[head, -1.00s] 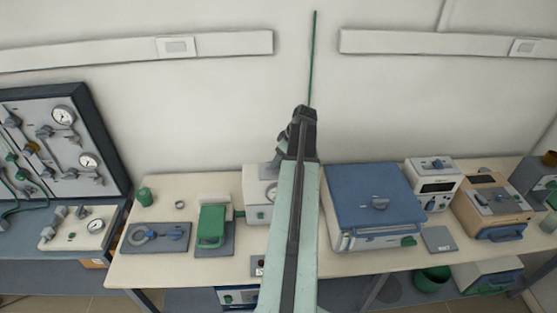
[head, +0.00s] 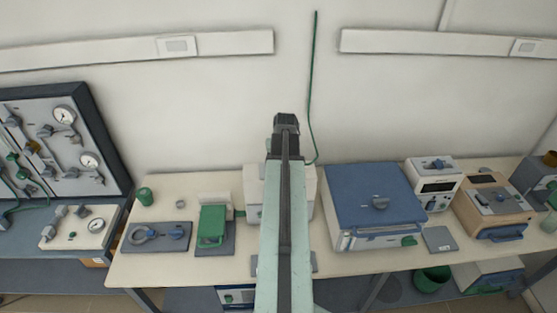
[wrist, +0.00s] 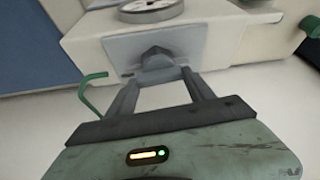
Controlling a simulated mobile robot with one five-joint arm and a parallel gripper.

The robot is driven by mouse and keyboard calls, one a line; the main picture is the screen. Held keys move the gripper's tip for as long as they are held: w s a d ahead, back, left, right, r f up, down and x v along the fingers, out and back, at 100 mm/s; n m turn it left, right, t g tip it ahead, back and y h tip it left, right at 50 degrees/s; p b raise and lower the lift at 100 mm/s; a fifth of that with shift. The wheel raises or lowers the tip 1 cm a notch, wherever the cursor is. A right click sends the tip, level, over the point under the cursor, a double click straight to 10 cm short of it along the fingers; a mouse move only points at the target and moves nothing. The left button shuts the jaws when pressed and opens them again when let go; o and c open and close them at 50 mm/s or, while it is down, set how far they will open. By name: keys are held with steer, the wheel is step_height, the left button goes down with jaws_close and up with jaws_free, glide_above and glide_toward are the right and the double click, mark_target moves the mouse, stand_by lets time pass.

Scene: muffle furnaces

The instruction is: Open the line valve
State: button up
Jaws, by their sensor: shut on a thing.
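In the wrist view a white box (wrist: 85,35) bears a round gauge (wrist: 150,8) and a grey plate (wrist: 118,52). A grey valve knob (wrist: 156,58) stands out from the plate. My gripper (wrist: 158,77) has one finger on each side of this knob and is shut on it. The fingertips' exact contact is hard to see. In the head view my arm covers most of the white box (head: 308,190), and the knob and fingers are hidden.
A blue-lidded furnace (head: 370,190) stands close to the right of the box. A green press-like device (head: 211,226) and a grey plate with a ring (head: 155,246) are to the left. A green hose (head: 311,90) hangs on the wall behind. A gauge panel (head: 85,130) stands far left.

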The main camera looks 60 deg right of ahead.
steer(key=shift+s+m, duration=0.1)
steer(key=shift+m, duration=0.5)
steer(key=shift+g, duration=0.3)
steer(key=o, duration=1.4)
steer(key=shift+s+a, duration=0.1)
steer(key=shift+r, duration=0.1)
steer(key=p+v, duration=0.7)
steer(key=shift+s+a+r, duration=0.1)
steer(key=shift+a+r, duration=0.1)
steer(key=shift+r, duration=0.05)
